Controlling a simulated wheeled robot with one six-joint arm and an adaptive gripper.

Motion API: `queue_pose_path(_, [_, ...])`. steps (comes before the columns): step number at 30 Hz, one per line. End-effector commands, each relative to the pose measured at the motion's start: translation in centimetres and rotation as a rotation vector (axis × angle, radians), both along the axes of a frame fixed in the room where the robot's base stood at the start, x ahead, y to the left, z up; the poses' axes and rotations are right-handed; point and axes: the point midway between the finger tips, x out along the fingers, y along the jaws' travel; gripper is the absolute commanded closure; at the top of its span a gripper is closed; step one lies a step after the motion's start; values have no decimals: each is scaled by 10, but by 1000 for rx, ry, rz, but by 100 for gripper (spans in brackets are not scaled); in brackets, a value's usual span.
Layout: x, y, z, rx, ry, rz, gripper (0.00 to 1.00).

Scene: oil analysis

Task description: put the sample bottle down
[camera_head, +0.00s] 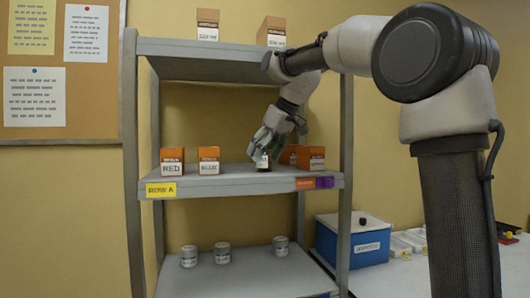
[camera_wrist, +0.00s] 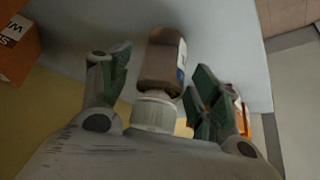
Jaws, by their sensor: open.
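The sample bottle (camera_head: 263,162) is small and brown with a pale label, and stands at the front of the middle shelf (camera_head: 228,182). In the wrist view its brown body (camera_wrist: 162,62) and white ribbed cap (camera_wrist: 155,111) lie between the green-padded fingers. My gripper (camera_head: 270,143) is open around the bottle, with a visible gap on each side of its body in the wrist view. The head view hides the bottle's cap behind the fingers.
Orange-and-white boxes marked RED (camera_head: 172,168) and BLUE (camera_head: 209,167) stand to the left. Another box (camera_head: 311,159) stands close to the right of my gripper. Several grey jars (camera_head: 222,253) stand below. A blue container (camera_head: 354,243) sits at right.

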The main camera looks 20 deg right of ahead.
Motion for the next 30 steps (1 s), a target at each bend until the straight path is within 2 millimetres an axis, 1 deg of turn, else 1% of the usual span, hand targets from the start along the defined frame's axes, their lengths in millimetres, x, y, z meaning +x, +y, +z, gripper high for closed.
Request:
queue_pose_path(2, [0, 0, 3, 1, -1, 0, 37])
queue_pose_path(5, [-4, -3, 12, 0, -3, -1, 37])
queue_pose_path(8, [-13, -9, 28, 1, -4, -1, 37])
queue_pose_path(15, [-37, -25, 74, 0, -3, -1, 37])
queue_pose_path(19, [-47, -32, 92, 0, -3, -1, 37])
queue_pose_path(24, [-53, -36, 103, -1, 0, -1, 37])
queue_pose_path(28, [-55, -37, 103, 0, 1, -3, 37])
queue_pose_path(30, [-61, -40, 99, -1, 7, -16, 37])
